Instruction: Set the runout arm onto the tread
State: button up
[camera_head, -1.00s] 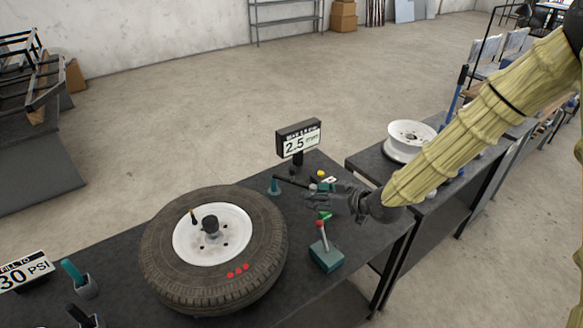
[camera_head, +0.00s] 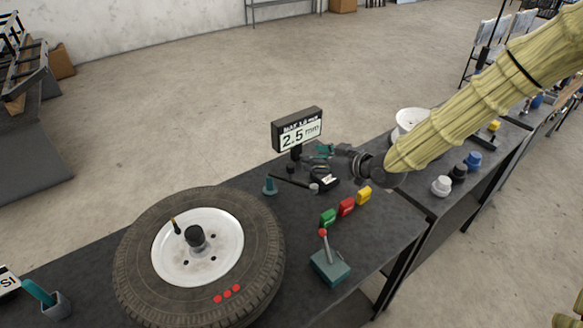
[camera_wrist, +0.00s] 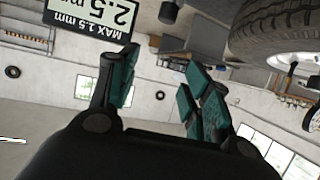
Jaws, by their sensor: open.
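The tire (camera_head: 130,255) lies flat on the dark bench, with its tread around the outer side and a white wheel (camera_head: 225,240) in the middle. To its right, a thin black rod (camera_head: 291,181), which looks like the runout arm, runs between a small teal post (camera_head: 269,187) and a grey end piece. It is clear of the tread. My gripper (camera_head: 320,158) is above and behind the rod, beside the display sign, open and apparently empty. In the wrist view my gripper (camera_wrist: 162,68) has its teal pads spread, and the tire (camera_wrist: 270,35) shows at upper right.
The display sign (camera_head: 298,130) reads 2.5 mm and stands close to my gripper. A second bench lies farther right.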

jog(key=b, duration=0.3)
send_near(292, 166)
jog(key=r, duration=0.1)
jog(key=shift+f+p+x, duration=0.2)
jog(key=shift+p+x, duration=0.4)
jog(key=shift+x, duration=2.15)
jog(key=shift+f+p+x, duration=0.25)
jog(key=shift+p+x, duration=0.3)
jog(key=shift+x, duration=2.25)
jog(key=shift+s+d, duration=0.1)
jog(key=shift+d, duration=0.05)
grip_shut()
